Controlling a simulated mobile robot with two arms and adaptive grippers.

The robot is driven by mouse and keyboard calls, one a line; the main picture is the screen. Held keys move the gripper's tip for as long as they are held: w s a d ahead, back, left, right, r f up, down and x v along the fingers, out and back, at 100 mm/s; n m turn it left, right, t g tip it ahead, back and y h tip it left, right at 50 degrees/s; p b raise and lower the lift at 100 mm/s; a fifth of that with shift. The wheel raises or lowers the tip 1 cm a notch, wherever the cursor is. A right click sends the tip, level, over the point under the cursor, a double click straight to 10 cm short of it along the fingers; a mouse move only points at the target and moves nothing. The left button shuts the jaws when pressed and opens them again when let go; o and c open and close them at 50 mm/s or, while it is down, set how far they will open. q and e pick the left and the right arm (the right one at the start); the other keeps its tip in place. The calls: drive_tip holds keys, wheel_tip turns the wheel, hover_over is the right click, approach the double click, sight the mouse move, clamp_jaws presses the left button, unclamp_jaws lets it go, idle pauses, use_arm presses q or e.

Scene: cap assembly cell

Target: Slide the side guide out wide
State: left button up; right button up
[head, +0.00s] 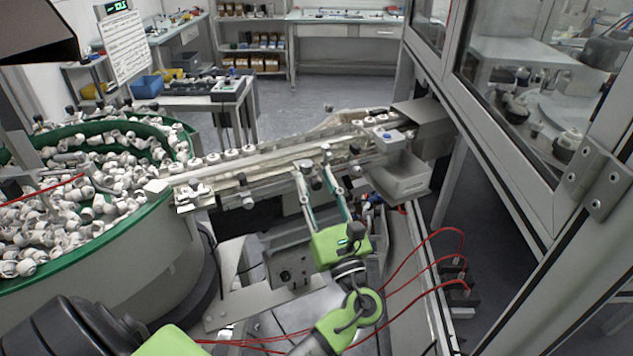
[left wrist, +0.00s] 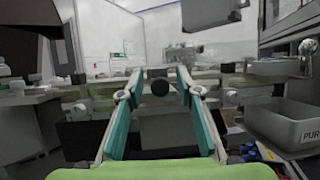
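My left gripper (head: 318,176) reaches from below to the near side of the cap track. In the left wrist view its two teal-padded fingers (left wrist: 160,84) are spread apart. A round dark knob (left wrist: 160,88) shows between the fingertips, with a gap on each side; I cannot tell how deep it lies between them. The side guide seems to be the pale rail (head: 228,186) along the near edge of the track, partly covered by the fingers in the head view. My right gripper is in neither view.
A green-rimmed bowl (head: 60,254) full of white caps stands at the left. A grey bin (head: 402,180) hangs right of the gripper, also in the left wrist view (left wrist: 285,128). A framed glass enclosure (head: 545,180) closes the right side. Red tubes (head: 420,245) loop beside my arm.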

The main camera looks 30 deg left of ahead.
use_arm(q)
clamp_jaws()
drive_tip(key=shift+s+d, duration=0.3)
drive_tip(key=shift+d, duration=0.2)
drive_tip(key=shift+s+d, duration=0.25)
drive_tip(key=shift+d, duration=0.25)
unclamp_jaws()
drive_tip(key=v, duration=1.2)
